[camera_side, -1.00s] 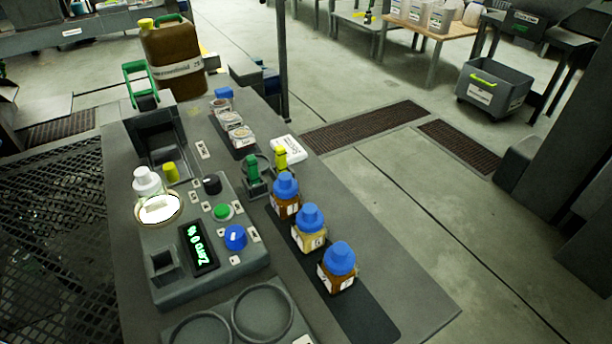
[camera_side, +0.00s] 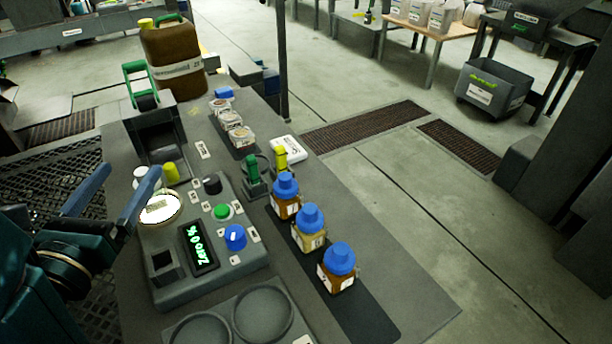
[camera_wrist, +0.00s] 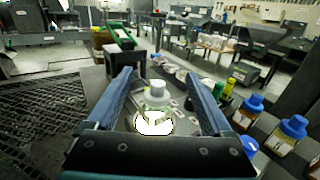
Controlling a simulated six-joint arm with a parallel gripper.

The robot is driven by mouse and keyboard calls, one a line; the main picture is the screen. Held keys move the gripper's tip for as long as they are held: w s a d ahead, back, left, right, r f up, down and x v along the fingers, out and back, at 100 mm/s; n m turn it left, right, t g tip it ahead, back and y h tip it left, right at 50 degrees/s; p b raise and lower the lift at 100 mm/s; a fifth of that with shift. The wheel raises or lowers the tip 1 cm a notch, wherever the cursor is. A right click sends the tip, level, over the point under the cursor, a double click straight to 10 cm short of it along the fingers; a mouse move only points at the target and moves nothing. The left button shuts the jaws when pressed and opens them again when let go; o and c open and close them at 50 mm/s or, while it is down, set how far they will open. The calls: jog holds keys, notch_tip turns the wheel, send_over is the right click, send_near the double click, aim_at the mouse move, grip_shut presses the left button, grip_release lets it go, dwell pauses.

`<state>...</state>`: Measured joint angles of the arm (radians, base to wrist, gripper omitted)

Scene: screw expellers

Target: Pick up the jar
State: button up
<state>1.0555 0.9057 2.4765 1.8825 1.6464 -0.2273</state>
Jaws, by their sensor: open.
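A small white jar with a white lid (camera_side: 139,175) stands at the back left of the grey control box, behind a bright round white dish (camera_side: 160,208). A blue finger partly covers the jar in the side view. In the wrist view the jar (camera_wrist: 157,91) appears between my two blue fingers, beyond the bright dish (camera_wrist: 153,123). My gripper (camera_side: 130,170) is open and empty; it also shows in the wrist view (camera_wrist: 158,75). Its fingers point toward the jar from the left; whether either touches it I cannot tell. Several blue-capped bottles (camera_side: 310,240) stand in a row on the right.
Green and yellow clips (camera_side: 252,178) stand behind. A large brown canister (camera_side: 175,65) stands at the back.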

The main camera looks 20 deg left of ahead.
notch_tip(320, 180, down, 4)
jog(key=shift+f, duration=0.25)
jog(key=shift+w+a, duration=0.25)
jog(key=shift+w, duration=1)
jog(key=shift+w+a, duration=0.3)
jog(key=shift+w, duration=0.9)
jog(key=shift+w+a, duration=0.25)
jog(key=shift+w, duration=1)
jog(key=c, duration=1.2)
jog(key=shift+c, duration=0.2)
